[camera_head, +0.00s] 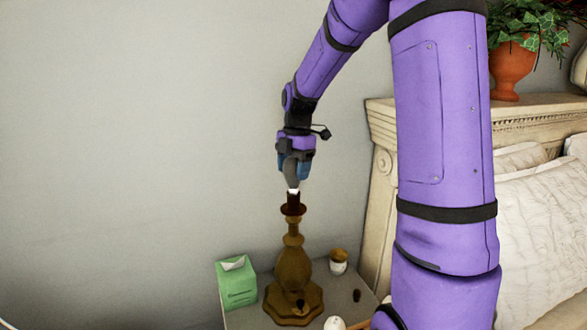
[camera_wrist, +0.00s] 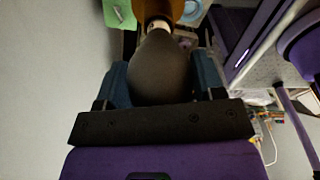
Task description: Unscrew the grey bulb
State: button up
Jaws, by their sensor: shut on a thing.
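The grey bulb (camera_wrist: 160,68) sits between the two blue fingers of my gripper (camera_wrist: 160,85) in the wrist view, with both fingers against its sides. Its pale metal base (camera_wrist: 158,27) points at the brown lamp's socket. In the head view my gripper (camera_head: 293,170) points down over the brass-brown lamp (camera_head: 292,265), which stands upright on the nightstand. A light spot of the bulb's base (camera_head: 294,191) shows just at the top of the dark socket (camera_head: 293,203). I cannot tell how far the base is seated in the socket.
On the nightstand (camera_head: 250,317) are a green tissue box (camera_head: 237,284), a small white and brown cup (camera_head: 338,262), a white bulb-like object (camera_head: 334,323) and a small dark item (camera_head: 356,295). The bed's carved headboard (camera_head: 383,180) stands to the right. Bare wall is to the left.

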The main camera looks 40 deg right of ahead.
jog(key=o, duration=1)
jog(key=shift+n, duration=0.3)
jog(key=shift+r, duration=0.1)
jog(key=r, duration=0.3)
jog(key=d+r, duration=0.1)
jog(key=r, duration=0.6)
jog(key=shift+w+d+r, duration=0.15)
jog(key=shift+r, duration=0.1)
